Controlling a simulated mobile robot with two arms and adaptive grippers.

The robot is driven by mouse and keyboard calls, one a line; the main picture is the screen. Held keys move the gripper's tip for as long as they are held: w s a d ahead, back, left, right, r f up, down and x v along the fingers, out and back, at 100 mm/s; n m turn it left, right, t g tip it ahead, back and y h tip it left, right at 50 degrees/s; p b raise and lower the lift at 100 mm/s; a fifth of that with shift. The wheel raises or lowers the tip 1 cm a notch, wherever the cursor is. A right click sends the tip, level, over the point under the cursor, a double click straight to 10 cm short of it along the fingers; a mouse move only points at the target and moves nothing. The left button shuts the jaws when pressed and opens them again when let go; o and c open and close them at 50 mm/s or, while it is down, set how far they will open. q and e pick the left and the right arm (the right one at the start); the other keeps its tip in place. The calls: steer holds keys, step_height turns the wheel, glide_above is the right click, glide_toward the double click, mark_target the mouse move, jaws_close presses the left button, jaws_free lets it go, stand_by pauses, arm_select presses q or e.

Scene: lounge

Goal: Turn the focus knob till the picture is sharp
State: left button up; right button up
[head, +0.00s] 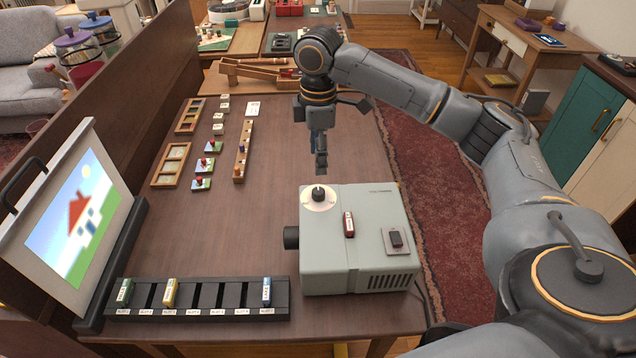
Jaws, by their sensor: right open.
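The projector (355,250) is a light grey box at the right front of the table, its dark lens (291,238) facing left. The focus knob (319,194) is black, on a pale round dial on the projector's top. My right gripper (321,165) points down just behind and above the knob, open, with nothing seen in it; it looks apart from the knob. My left gripper is not in view.
A red slide (349,224) and a dark switch (396,239) are on the projector's top. A black slotted rack (205,297) with several slides stands in front. Wooden trays (170,165) and small blocks lie at the back left. The table (250,215) between is clear.

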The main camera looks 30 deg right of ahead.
glide_above(318, 191)
step_height(318, 191, down, 4)
steer(key=shift+d+f, duration=0.1)
steer(key=shift+f, duration=0.1)
step_height(318, 191, down, 5)
steer(key=shift+f, duration=0.6)
steer(key=c, duration=0.3)
jaws_close()
steer(key=n+p, duration=0.1)
steer(key=p, duration=0.3)
steer(key=shift+r+n, duration=0.3)
steer(key=shift+n, duration=0.1)
steer(key=shift+f+n+p, duration=0.2)
steer(key=shift+n+p, duration=0.25)
steer(key=shift+n, duration=0.15)
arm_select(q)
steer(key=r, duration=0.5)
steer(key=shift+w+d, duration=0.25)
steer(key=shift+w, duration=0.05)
arm_select(e)
steer(key=shift+f, duration=0.15)
